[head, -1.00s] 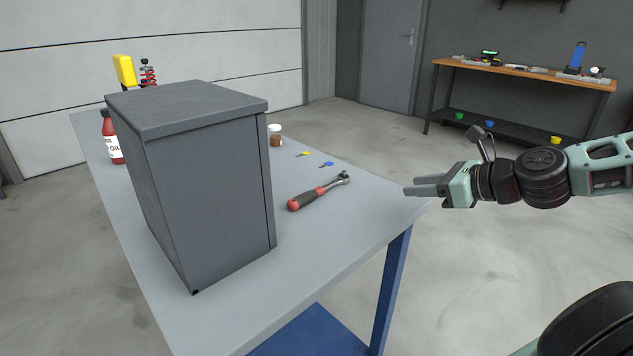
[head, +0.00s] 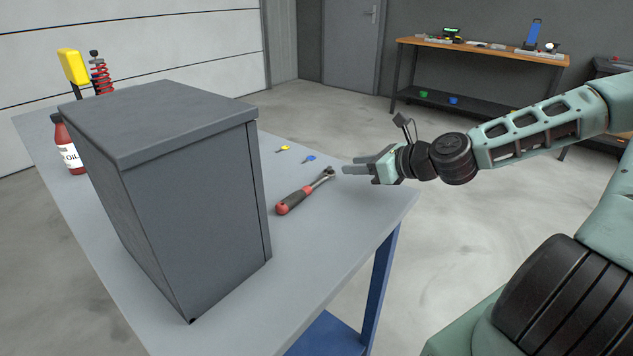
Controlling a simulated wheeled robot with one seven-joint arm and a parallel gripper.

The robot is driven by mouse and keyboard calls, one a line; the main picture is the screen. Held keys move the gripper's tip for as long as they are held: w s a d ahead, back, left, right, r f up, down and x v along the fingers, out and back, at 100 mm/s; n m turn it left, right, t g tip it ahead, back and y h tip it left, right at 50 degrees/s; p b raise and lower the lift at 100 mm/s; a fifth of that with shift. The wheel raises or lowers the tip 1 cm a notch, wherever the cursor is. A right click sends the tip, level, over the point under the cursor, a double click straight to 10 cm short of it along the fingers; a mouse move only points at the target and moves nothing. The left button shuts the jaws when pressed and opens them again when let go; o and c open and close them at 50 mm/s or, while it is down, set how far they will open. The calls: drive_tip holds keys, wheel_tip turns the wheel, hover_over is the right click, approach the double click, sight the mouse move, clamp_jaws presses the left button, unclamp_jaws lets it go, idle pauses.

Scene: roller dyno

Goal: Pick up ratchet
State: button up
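The ratchet (head: 305,191) lies flat on the grey table top (head: 335,226). It has a red and black handle at its lower left end and a metal head at its upper right end. My gripper (head: 346,174) is just right of the ratchet's head in the picture, its fingers pointing left. It appears apart from the ratchet and holds nothing that I can see. The fingers are seen from the side, so their gap is hard to judge.
A large dark grey box (head: 190,200) stands left of the ratchet. A yellow key (head: 283,149) and a blue key (head: 309,159) lie behind it. A red oil bottle (head: 69,146) and a red spring shock (head: 101,75) stand beyond the box. A workbench (head: 480,52) is at the back.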

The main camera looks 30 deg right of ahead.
sight(330, 167)
drive_tip(key=b+x, duration=0.1)
drive_tip(key=x, duration=0.9)
drive_tip(key=shift+w+a+f, duration=0.1)
drive_tip(key=shift+w+a, duration=0.05)
drive_tip(key=shift+w, duration=0.1)
drive_tip(key=shift+c, duration=0.3)
clamp_jaws()
